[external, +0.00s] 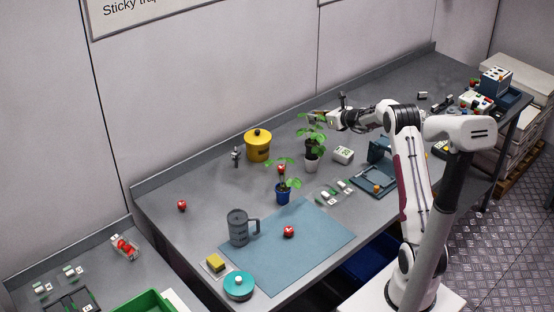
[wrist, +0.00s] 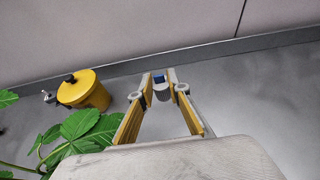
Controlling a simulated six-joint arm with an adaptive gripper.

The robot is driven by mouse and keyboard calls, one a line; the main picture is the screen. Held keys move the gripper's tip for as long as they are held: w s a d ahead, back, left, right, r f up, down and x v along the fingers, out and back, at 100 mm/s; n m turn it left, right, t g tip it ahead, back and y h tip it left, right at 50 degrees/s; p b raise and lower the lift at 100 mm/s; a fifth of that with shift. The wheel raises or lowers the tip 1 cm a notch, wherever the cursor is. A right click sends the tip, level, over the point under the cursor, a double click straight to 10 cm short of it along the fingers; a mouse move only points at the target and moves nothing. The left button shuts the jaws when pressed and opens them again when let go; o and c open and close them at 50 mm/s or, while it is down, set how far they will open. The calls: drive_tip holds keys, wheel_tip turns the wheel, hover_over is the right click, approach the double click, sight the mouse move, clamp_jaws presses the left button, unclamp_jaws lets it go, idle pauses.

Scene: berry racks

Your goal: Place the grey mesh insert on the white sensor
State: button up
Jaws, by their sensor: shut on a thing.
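My gripper (wrist: 161,83) reaches out over the back of the grey bench, with its yellow-lined fingers closed in around a small item. In the external view my gripper (external: 318,116) is beside the top of a leafy plant, and the held piece cannot be made out.
A yellow lidded pot (external: 258,145) stands to the left. A blue pot plant (external: 283,192) is nearer the front. Bench behind the yellow pot is narrow.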

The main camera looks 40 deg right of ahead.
wheel_tip(320, 180, up, 4)
drive_tip(key=r, duration=0.1)
hover_over(346, 153)
drive_tip(key=shift+f, duration=0.3)
drive_tip(key=shift+d, duration=0.1)
idle(0.3)
drive_tip(key=shift+f, duration=3.1)
drive_tip(key=shift+f, duration=1.9)
